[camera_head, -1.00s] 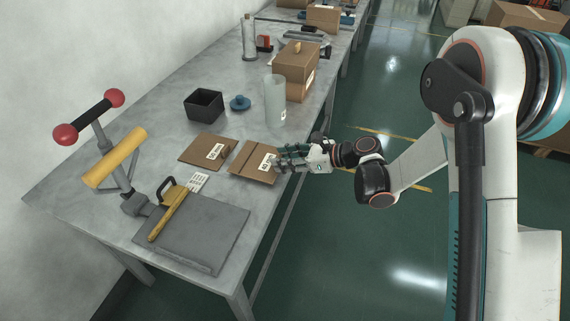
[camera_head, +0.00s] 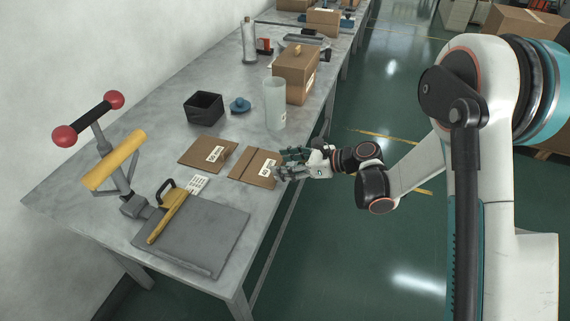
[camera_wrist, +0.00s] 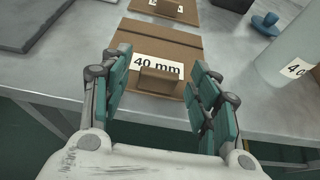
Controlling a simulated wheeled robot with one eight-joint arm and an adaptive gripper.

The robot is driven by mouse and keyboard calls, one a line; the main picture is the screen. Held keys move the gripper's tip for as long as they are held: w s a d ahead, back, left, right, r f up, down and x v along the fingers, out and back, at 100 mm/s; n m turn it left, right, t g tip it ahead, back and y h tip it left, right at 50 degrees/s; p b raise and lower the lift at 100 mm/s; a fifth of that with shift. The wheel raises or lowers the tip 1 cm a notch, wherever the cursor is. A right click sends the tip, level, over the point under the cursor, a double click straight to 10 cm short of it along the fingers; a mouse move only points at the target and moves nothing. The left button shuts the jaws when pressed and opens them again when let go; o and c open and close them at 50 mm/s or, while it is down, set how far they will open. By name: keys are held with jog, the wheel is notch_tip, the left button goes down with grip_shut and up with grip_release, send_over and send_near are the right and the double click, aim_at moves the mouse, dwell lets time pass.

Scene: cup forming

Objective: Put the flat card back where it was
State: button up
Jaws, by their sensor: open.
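A flat brown card (camera_head: 251,162) lies on the grey table near its right edge. In the wrist view the same card (camera_wrist: 150,42) shows a white "40 mm" label and a small raised brown tab (camera_wrist: 160,80) at its near end. My gripper (camera_head: 281,166) is open at the card's right end, over the table edge. In the wrist view its teal fingers (camera_wrist: 155,85) stand apart on either side of the tab, with visible gaps, holding nothing. A second flat brown card (camera_head: 205,150) lies to the left. Its label and tab show at the top of the wrist view (camera_wrist: 170,9).
A grey plate with a yellow-handled press (camera_head: 205,240) fills the table's near end. A clear cylinder (camera_head: 275,103), a blue knobbed piece (camera_head: 240,104), a black open box (camera_head: 203,107) and a cardboard box (camera_head: 294,78) stand farther back. Bare table lies around the cards.

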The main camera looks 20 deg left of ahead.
jog(key=p+v, duration=0.4)
jog(key=v, duration=0.8)
jog(key=w+d+r+m+t+y, duration=0.15)
jog(key=w+r+m+t, duration=0.3)
jog(key=r, duration=0.65)
jog(key=w+d+r+m+t, duration=0.25)
jog(key=r+m+t, duration=0.3)
jog(key=r, duration=0.45)
jog(key=d+r+m+t+h, duration=0.9)
jog(key=d+r+m, duration=0.55)
jog(key=m, duration=0.45)
jog(key=s+d+f+m+g+h, duration=0.6)
jog(key=s+d+m+h, duration=0.35)
jog(key=m, duration=0.65)
jog(key=s+a+f+m+g+y, duration=0.1)
jog(key=s+f+m+g, duration=0.2)
jog(key=s+f, duration=0.3)
jog(key=s+a+f+m+g+y, duration=0.1)
jog(key=s+f+m+g, duration=0.3)
jog(key=s, duration=1)
notch_tip(320, 180, down, 2)
jog(key=shift+a+f+m+y, duration=0.1)
jog(key=shift+a+m+y, duration=0.05)
jog(key=shift+m+y, duration=0.55)
